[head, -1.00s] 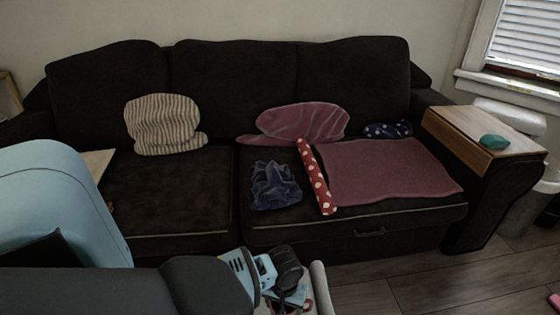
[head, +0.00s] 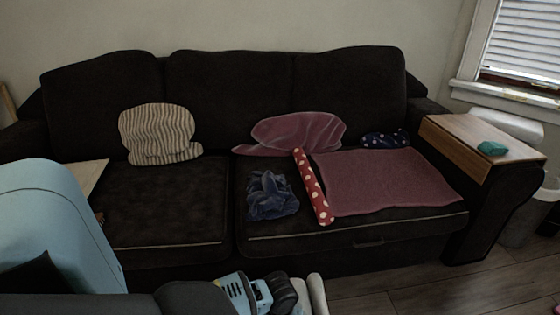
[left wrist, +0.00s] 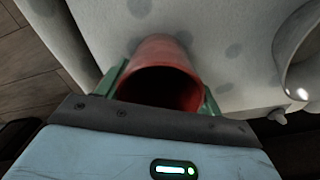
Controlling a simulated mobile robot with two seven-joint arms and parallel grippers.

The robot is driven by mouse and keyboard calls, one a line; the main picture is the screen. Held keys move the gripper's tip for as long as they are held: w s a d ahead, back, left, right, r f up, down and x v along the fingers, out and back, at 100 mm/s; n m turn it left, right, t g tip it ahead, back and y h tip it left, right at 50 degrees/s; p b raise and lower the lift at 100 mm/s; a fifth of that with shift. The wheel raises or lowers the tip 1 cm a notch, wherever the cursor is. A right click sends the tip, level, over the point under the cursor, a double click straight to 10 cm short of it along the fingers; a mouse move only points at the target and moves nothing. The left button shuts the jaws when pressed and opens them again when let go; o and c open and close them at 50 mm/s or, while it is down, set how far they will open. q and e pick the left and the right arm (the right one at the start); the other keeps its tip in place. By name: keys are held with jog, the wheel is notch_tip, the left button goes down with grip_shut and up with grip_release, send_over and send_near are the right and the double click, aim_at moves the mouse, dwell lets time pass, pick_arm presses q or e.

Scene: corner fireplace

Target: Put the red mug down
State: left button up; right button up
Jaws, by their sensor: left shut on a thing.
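The red mug (left wrist: 165,52) shows in the left wrist view with its dark open mouth facing the camera. My left gripper (left wrist: 160,90) is shut on it, with a green finger on each side. Below or behind the mug is a pale surface with grey spots (left wrist: 225,30); I cannot tell whether the mug touches it. In the head view my left wrist (head: 255,294) is at the bottom edge, and the mug cannot be made out there. My right gripper is in neither view.
A shiny rounded metal thing (left wrist: 287,62) is at the right of the left wrist view. A dark sofa (head: 160,215) fills the head view, with cushions, a blue cloth (head: 270,196) and a mauve blanket (head: 385,180). A wooden board (head: 470,138) with a teal object lies on its right arm.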

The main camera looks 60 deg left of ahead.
pick_arm(q)
jog(key=o, duration=1.2)
jog(key=shift+r, duration=0.1)
notch_tip(320, 180, up, 12)
jog(key=p, duration=0.5)
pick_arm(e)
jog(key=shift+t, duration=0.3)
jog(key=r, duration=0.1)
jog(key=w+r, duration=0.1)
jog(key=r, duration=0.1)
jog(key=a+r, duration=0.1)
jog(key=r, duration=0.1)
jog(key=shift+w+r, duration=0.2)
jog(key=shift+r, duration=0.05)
pick_arm(q)
jog(key=shift+p, duration=0.3)
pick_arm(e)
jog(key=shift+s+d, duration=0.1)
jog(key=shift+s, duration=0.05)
